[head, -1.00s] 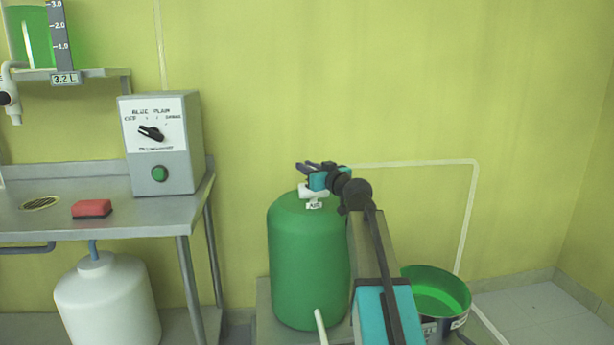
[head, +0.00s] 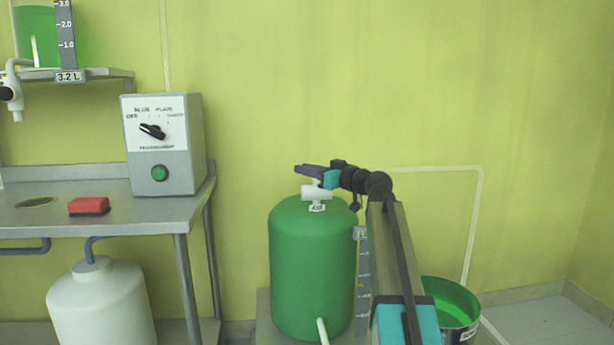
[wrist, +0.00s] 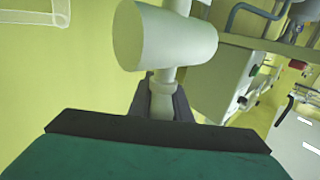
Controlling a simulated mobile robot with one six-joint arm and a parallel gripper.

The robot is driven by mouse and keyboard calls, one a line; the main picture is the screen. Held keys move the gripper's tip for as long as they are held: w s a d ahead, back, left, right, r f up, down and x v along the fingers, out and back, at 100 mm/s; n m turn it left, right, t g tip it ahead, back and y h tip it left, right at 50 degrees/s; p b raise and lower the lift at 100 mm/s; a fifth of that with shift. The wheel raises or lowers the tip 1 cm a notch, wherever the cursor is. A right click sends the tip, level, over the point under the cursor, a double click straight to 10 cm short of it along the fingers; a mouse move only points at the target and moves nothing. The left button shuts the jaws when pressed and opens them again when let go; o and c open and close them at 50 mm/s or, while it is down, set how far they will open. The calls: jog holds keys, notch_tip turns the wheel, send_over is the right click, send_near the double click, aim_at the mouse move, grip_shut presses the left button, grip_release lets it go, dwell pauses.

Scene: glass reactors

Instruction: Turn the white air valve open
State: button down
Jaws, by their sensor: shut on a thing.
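The white air valve (head: 315,192) sits on top of the green tank (head: 312,265), above a small "AIR" label (head: 317,208). My gripper (head: 309,170) is at the top of the valve, reaching in from the right. In the wrist view the valve's white cylindrical body (wrist: 165,38) is close in front. Its narrower pale stem and knob (wrist: 160,100) run down between the dark fingers (wrist: 160,108), which are shut on it. In the head view the fingers cover the valve's top, so the handle's exact angle cannot be told.
A steel table (head: 100,222) at left carries a grey control box (head: 165,145) and a red sponge (head: 89,206). A white jug (head: 100,305) stands below. A green bucket (head: 455,308) is right of the tank. A pale pipe (head: 473,225) runs along the wall.

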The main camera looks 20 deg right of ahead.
jog(key=n+g+y, duration=0.2)
jog(key=y, duration=0.1)
jog(key=shift+s+a+n+b, duration=0.1)
jog(key=shift+a+n+b, duration=0.1)
jog(key=shift+n+b, duration=0.15)
jog(key=n+g+y, duration=0.2)
jog(key=n+g+y+p, duration=0.1)
jog(key=g, duration=0.1)
jog(key=shift+s+a+r+y, duration=0.15)
jog(key=shift+s+a+y, duration=0.15)
jog(key=shift+s+a, duration=0.05)
jog(key=n+g, duration=0.1)
jog(key=n+g+y+p, duration=0.1)
jog(key=s+n+g+y+p, duration=0.1)
jog(key=g, duration=0.1)
jog(key=shift+a, duration=0.25)
jog(key=shift+s+a+n+g+y+p, duration=0.1)
jog(key=shift+s+n+g+y+p, duration=0.1)
jog(key=shift+n+g+p, duration=0.3)
jog(key=shift+s+n+g+y+p, duration=0.15)
jog(key=shift+n+g, duration=0.1)
jog(key=shift+g, duration=0.45)
jog(key=c, duration=1.6)
grip_release()
jog(key=shift+c, duration=0.2)
